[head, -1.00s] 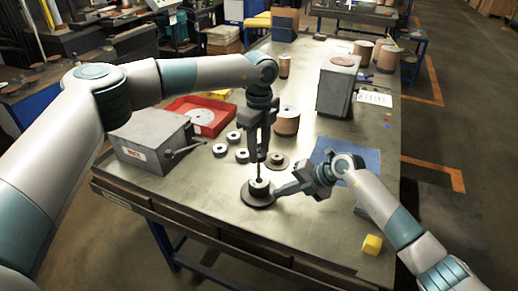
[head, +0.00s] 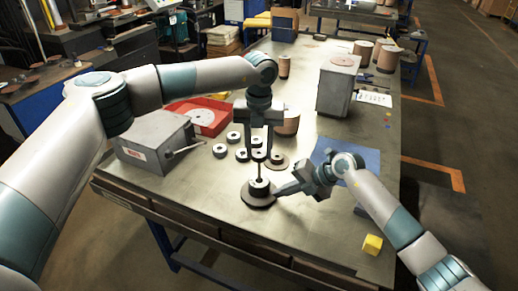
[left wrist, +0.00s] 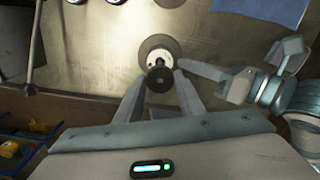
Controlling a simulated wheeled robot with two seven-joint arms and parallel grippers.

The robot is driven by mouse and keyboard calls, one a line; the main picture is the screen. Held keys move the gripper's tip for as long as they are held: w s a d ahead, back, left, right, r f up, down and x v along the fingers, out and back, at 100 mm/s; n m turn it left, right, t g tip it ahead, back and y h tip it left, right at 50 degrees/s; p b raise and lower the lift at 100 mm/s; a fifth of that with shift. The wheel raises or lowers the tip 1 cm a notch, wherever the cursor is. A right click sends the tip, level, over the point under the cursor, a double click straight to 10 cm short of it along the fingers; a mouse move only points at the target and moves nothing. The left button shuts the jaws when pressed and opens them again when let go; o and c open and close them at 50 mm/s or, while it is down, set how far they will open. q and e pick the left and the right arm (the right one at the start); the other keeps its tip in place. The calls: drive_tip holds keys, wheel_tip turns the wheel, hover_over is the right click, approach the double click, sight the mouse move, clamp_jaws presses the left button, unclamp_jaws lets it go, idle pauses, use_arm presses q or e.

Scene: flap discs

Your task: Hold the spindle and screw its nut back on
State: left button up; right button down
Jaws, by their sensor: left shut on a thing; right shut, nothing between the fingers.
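The spindle (head: 260,174) stands upright on the table, a thin dark rod rising from a pale and dark stack on a wide round base (head: 257,200). My left gripper (head: 260,153) points straight down over it, shut on a dark round piece at the rod's top, apparently the nut. In the left wrist view this nut (left wrist: 160,80) sits between the fingertips, with the pale ring and base below it. My right gripper (head: 279,191) is shut and empty, its tip beside the stack just above the base; whether it touches is unclear.
Several small ringed discs (head: 220,150) lie left of and behind the spindle. A grey box with a lever (head: 155,145) and a red tray (head: 200,113) stand further left. A yellow cube (head: 372,244) lies at the front right, a blue mat (head: 365,158) beyond my right arm.

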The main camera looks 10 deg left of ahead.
use_arm(q)
drive_tip(key=m, duration=0.4)
drive_tip(key=shift+f, duration=0.1)
drive_tip(key=m, duration=0.4)
drive_tip(key=o, duration=0.8)
drive_tip(key=shift+c, duration=0.2)
